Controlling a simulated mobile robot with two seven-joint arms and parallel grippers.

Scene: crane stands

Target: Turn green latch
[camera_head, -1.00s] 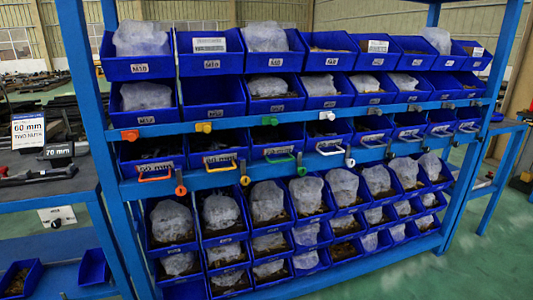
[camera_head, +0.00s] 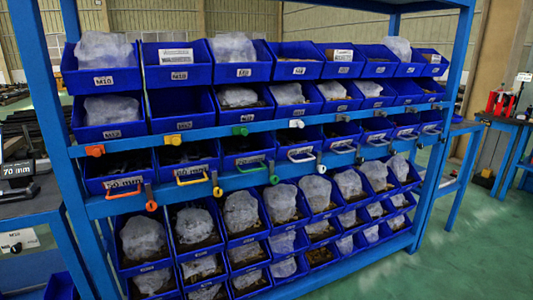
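A small green latch (camera_head: 240,131) sits on the upper blue rail of the shelf rack, just left of the middle of the head view. Below it a green handle (camera_head: 251,168) spans the front of a bin, with a small green hook (camera_head: 273,179) at its right on the lower rail. An orange latch (camera_head: 95,151) and a yellow latch (camera_head: 173,140) are to the left of the green one, and a white latch (camera_head: 296,124) is to its right. Neither of my grippers shows in this view.
The blue rack (camera_head: 220,135) holds several rows of blue bins, many with plastic bags. A table (camera_head: 28,200) stands at the left. A blue bench with red equipment (camera_head: 501,102) is at the right. Green floor (camera_head: 470,250) is clear at the lower right.

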